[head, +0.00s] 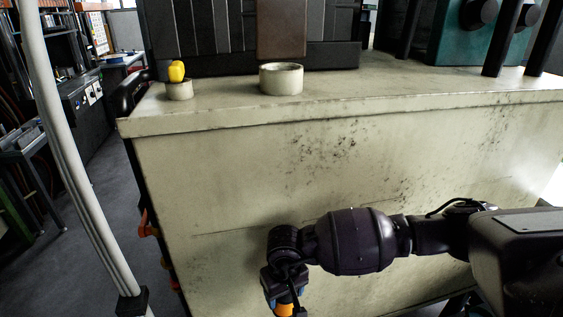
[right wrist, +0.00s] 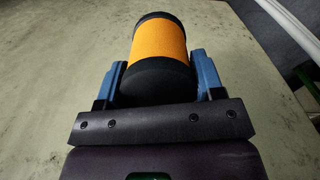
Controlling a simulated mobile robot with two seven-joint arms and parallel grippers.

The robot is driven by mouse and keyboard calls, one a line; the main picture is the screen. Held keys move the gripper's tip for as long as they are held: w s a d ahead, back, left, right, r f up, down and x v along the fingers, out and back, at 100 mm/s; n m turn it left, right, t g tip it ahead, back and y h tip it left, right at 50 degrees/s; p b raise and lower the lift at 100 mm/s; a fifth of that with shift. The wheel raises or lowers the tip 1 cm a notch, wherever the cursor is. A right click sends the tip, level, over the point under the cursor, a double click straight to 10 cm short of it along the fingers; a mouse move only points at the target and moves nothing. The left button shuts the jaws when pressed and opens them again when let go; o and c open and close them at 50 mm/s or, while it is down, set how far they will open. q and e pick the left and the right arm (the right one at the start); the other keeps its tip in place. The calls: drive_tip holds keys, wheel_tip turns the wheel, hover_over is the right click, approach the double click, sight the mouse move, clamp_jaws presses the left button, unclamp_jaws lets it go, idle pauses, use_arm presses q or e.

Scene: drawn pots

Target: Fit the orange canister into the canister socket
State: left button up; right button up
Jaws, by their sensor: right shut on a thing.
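The orange canister (right wrist: 160,42) has an orange middle and black ends. It lies between the blue fingers of my right gripper (right wrist: 160,78), which is shut on it. In the head view the right gripper (head: 284,304) is at the bottom edge, in front of the cabinet and below its top; only a bit of the orange canister (head: 285,310) shows there. A round, pale, open-topped ring (head: 281,82), which looks like the canister socket, stands on the cabinet top, above and well apart from the gripper. Its inside is mostly hidden. My left gripper is not in view.
A smaller pale cup (head: 178,92) with a yellow piece (head: 176,71) in it stands left of the ring. A dark ribbed case (head: 220,35) is behind them. The cabinet's top edge (head: 330,108) lies between gripper and ring.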

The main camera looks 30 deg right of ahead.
drive_tip(key=shift+a+r+p, duration=0.1)
drive_tip(key=shift+r+p, duration=0.55)
drive_tip(key=shift+r, duration=0.2)
drive_tip(key=shift+a+f+b, duration=0.15)
drive_tip(key=shift+f+b, duration=0.05)
drive_tip(key=shift+b, duration=0.1)
drive_tip(key=shift+d, duration=0.2)
